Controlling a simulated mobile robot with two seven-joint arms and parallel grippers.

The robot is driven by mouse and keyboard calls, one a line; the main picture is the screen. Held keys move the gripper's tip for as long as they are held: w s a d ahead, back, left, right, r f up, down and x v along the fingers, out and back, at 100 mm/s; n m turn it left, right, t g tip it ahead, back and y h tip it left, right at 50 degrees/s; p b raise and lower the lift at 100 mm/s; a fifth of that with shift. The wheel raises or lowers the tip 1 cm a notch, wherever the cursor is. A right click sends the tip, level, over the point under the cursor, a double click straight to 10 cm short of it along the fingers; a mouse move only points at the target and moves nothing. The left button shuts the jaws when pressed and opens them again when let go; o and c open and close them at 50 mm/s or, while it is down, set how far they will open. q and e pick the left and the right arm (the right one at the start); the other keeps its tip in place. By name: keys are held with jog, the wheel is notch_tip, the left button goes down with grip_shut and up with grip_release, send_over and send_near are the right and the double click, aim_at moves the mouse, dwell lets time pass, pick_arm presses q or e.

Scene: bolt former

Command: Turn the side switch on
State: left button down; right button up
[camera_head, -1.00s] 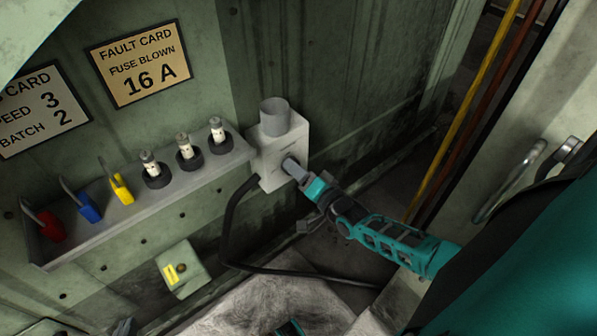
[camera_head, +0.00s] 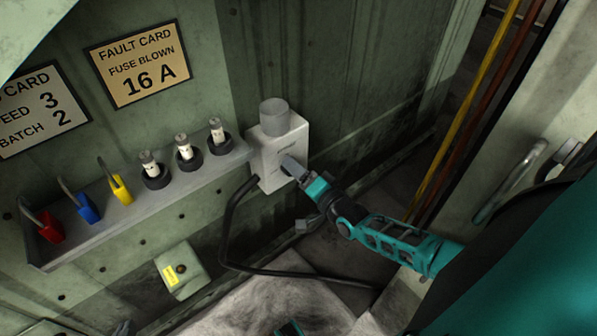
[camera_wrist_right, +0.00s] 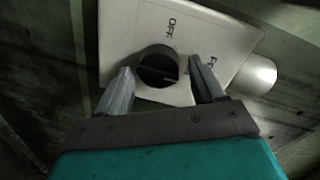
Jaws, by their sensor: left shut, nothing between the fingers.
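The side switch is a pale grey box (camera_head: 276,152) on the green wall, with a dark round knob (camera_wrist_right: 158,66) on its face. In the right wrist view, the word OFF shows above the knob, and a second label to its right is partly hidden by a finger. My right gripper (camera_head: 290,166) is at the box; in the right wrist view (camera_wrist_right: 160,66) its fingers stand apart on either side of the knob, with small visible gaps. Whether they touch it is unclear.
A wall shelf (camera_head: 150,205) left of the switch holds red, blue and yellow padlocks and several fuses. A black cable (camera_head: 228,225) hangs from the box. A small box with a yellow label (camera_head: 181,270) is lower on the wall. Yellow pipe (camera_head: 468,105) stands at right.

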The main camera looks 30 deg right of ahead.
jog(key=shift+o, duration=0.4)
jog(key=shift+s, duration=0.1)
pick_arm(q)
notch_tip(320, 180, up, 5)
jog(key=p, duration=0.4)
jog(key=shift+d+f+p, duration=0.1)
jog(key=shift+p, duration=0.3)
pick_arm(e)
jog(key=s+d+r, duration=0.1)
jog(key=s, duration=1)
jog(key=shift+s, duration=0.35)
pick_arm(q)
jog(key=shift+s, duration=0.1)
jog(key=shift+y, duration=0.5)
jog(key=a+r+p, duration=0.1)
jog(key=p, duration=0.1)
jog(key=s+a+r+p, duration=0.1)
jog(key=r+p, duration=0.1)
jog(key=p, duration=0.1)
jog(key=a+r+p, duration=0.1)
jog(key=p, duration=0.2)
jog(key=shift+s+r, duration=0.15)
jog(key=shift+s, duration=0.05)
pick_arm(e)
jog(key=s+a+r+n+g, duration=0.5)
jog(key=a+r+n+g, duration=0.1)
jog(key=a+r+n, duration=0.6)
jog(key=shift+s+a+n+y, duration=0.15)
jog(key=shift+a+n+y, duration=0.25)
jog(key=shift+a+n, duration=0.65)
